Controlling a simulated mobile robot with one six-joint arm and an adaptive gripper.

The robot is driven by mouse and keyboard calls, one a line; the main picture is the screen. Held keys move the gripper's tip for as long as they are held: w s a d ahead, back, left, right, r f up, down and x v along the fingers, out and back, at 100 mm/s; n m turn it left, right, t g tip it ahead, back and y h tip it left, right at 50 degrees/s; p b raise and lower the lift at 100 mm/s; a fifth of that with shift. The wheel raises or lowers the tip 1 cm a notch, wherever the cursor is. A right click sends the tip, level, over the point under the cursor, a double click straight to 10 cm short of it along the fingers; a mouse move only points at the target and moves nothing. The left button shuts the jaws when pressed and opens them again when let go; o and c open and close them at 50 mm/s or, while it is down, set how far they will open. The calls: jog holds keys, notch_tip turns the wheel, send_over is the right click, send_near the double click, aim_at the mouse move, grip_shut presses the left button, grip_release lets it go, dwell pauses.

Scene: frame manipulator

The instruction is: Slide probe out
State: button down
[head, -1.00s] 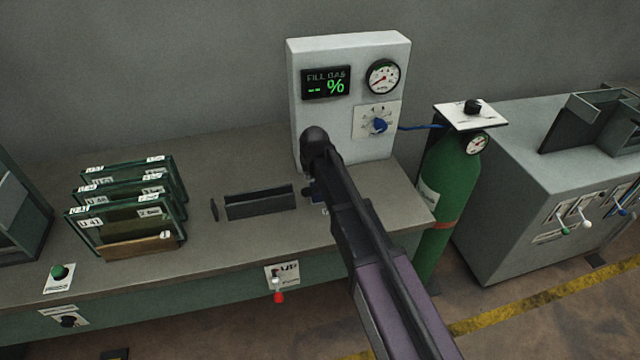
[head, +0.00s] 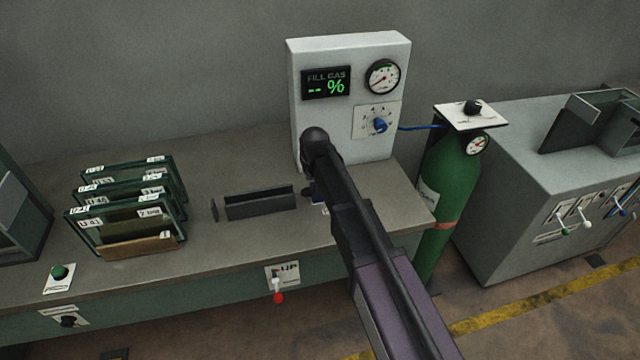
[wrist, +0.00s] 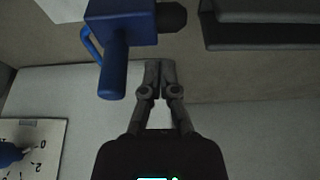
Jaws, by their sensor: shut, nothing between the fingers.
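A blue block (wrist: 122,28) with a stubby blue handle, a thin blue loop and a dark round nose shows in the wrist view; I take it for the probe. In the head view only a small dark blue part (head: 308,190) of it shows, beside my arm at the foot of the grey gas panel. My gripper (wrist: 159,66) is shut and empty. Its fingertips appear just beside the blue handle in the wrist view, with a narrow gap between them in the picture. Whether they touch is unclear. In the head view my arm hides the gripper.
A dark slotted holder (head: 260,203) lies left of the probe. The gas panel (head: 350,60) has a display reading "-- %", a gauge and a blue knob (head: 379,125). Framed panes (head: 125,210) stand left on the bench. A green cylinder (head: 447,185) stands right.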

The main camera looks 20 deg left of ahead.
jog(key=shift+w+d, duration=0.55)
jog(key=shift+d, duration=0.4)
jog(key=shift+w+d, duration=0.6)
jog(key=shift+d, duration=0.3)
jog(key=shift+w+d, duration=0.55)
jog(key=shift+d, duration=0.4)
jog(key=shift+s+a, duration=0.1)
jog(key=shift+a, duration=0.1)
jog(key=shift+s+a, duration=0.55)
jog(key=shift+a, duration=0.35)
jog(key=s+r+p, duration=0.4)
jog(key=r+p, duration=0.4)
jog(key=shift+a, duration=0.15)
dwell(0.6)
dwell(0.5)
